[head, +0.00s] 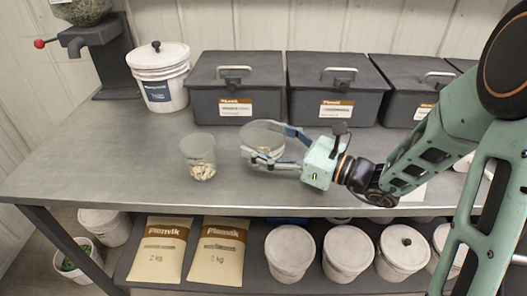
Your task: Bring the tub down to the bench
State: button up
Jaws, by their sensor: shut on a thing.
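My gripper (267,146) is shut around a clear, round tub (259,132) at the middle of the grey bench. The fingers lie across the tub's side, and something pale shows low in it, partly hidden by them. The tub looks roughly upright. I cannot tell whether its base touches the bench (110,165) or is a little above it. A second clear tub (200,149), with pale seeds in the bottom, stands on the bench just left of the held one.
Grey lidded bins (237,108) line the back of the bench. A white lidded bucket (159,92) and a dispenser with a red-knobbed lever (82,38) are at the left. Paper sacks (159,250) and white buckets (290,252) sit below. The bench's left front is clear.

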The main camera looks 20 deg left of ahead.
jog(key=shift+w+a+f+b, duration=0.15)
jog(key=shift+f+b, duration=0.25)
jog(key=shift+f, duration=1.35)
jog(key=shift+f, duration=0.2)
jog(key=o, duration=1.1)
jog(key=shift+r, duration=0.1)
jog(key=shift+r, duration=0.1)
jog(key=shift+d, duration=0.25)
jog(key=p+v, duration=0.1)
jog(key=v, duration=1)
jog(key=shift+s+d, duration=0.25)
